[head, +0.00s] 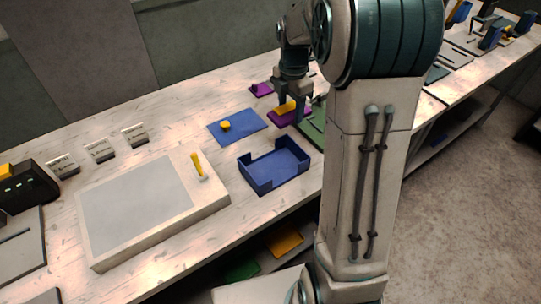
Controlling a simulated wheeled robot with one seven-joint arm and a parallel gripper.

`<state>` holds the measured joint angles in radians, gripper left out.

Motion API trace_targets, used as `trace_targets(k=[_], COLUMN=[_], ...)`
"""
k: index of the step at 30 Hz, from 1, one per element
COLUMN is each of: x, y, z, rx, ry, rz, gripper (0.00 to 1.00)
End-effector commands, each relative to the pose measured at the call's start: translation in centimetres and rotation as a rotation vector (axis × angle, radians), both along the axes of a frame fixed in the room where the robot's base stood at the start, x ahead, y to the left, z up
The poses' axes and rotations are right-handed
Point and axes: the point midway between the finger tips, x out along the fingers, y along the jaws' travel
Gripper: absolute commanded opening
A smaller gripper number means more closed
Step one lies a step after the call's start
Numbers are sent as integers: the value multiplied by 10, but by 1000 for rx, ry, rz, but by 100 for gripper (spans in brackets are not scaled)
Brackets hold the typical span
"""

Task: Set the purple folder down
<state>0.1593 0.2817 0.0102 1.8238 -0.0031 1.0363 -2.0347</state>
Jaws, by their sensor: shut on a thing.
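The purple folder (281,120) is a flat purple sheet with a yellow block on top, behind the blue tray. My gripper (291,111) points down at it, with its fingers at the yellow block. The gripper is shut on the folder, though the fingers partly hide the contact. The folder looks about level and close to the tabletop; I cannot tell whether it touches it. My arm hides the area to its right.
A blue sheet with a yellow knob (240,127) lies left of the folder, a green sheet (313,127) right. An open blue tray (275,166) stands in front. A small purple item (261,89) lies behind. A large pale board (150,208) fills the left front.

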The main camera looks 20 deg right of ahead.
Motion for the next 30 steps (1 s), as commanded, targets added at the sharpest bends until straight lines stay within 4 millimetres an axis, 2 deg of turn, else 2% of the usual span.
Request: trace_targets(k=[15, 20, 30], x=[-77, -85, -85], y=[61, 68, 68], z=[-57, -65, -103], rx=[0, 0, 1], ry=[1, 0, 1], rz=[1, 0, -1], gripper=[29, 29, 29])
